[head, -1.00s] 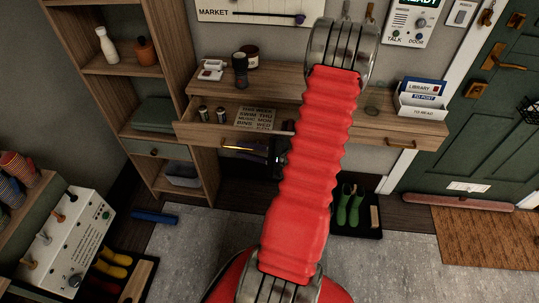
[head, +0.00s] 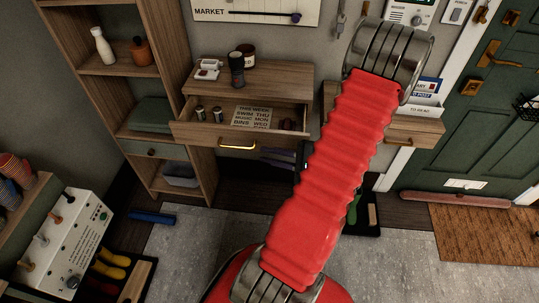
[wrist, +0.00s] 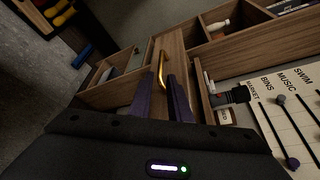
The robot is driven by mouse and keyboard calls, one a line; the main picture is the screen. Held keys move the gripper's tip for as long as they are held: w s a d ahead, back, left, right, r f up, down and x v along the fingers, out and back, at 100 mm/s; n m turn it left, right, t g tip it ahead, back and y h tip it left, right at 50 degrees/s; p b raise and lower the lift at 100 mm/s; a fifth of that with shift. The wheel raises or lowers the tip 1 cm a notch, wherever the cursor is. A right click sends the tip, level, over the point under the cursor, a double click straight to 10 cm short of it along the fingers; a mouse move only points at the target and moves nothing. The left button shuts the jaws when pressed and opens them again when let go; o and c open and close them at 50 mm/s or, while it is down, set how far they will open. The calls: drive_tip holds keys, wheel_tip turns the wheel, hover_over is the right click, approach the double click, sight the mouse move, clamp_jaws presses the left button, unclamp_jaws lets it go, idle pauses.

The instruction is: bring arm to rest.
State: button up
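My gripper (wrist: 163,103) shows in the wrist view as two dark purple fingers with a gap between them. It looks open and empty. The brass handle (wrist: 159,72) of the drawer appears beyond the fingertips. In the head view the purple fingers show at the right below the open drawer (head: 205,130), apart from its handle (head: 238,147). My raised red arm hides the right part of the shelf and part of the gripper's wrist.
The drawer stands pulled out, with small cylinders and a printed card (head: 252,117) inside. A dark bottle (head: 237,68) stands on the top above. An open shelf (head: 120,70) is at the left, a green door (head: 490,120) at the right.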

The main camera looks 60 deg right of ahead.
idle(0.7)
drive_tip(key=s+a+r+n+g+y, duration=0.1)
drive_tip(key=a+n+g+y, duration=0.2)
drive_tip(key=a+g, duration=0.3)
drive_tip(key=s+a+n+g+y, duration=0.2)
drive_tip(key=a+n+g+y, duration=0.15)
drive_tip(key=a, duration=0.55)
drive_tip(key=w+a+r+n+h, duration=0.3)
drive_tip(key=a+r+n+h, duration=0.1)
drive_tip(key=a+r+n, duration=0.4)
drive_tip(key=w+a+r+n+h, duration=0.4)
drive_tip(key=a+r+n, duration=0.5)
drive_tip(key=a+r, duration=0.3)
wheel_tip(320, 180, up, 2)
drive_tip(key=shift+w+a+r, duration=0.1)
drive_tip(key=shift+w+a, duration=0.2)
drive_tip(key=shift+a, duration=0.05)
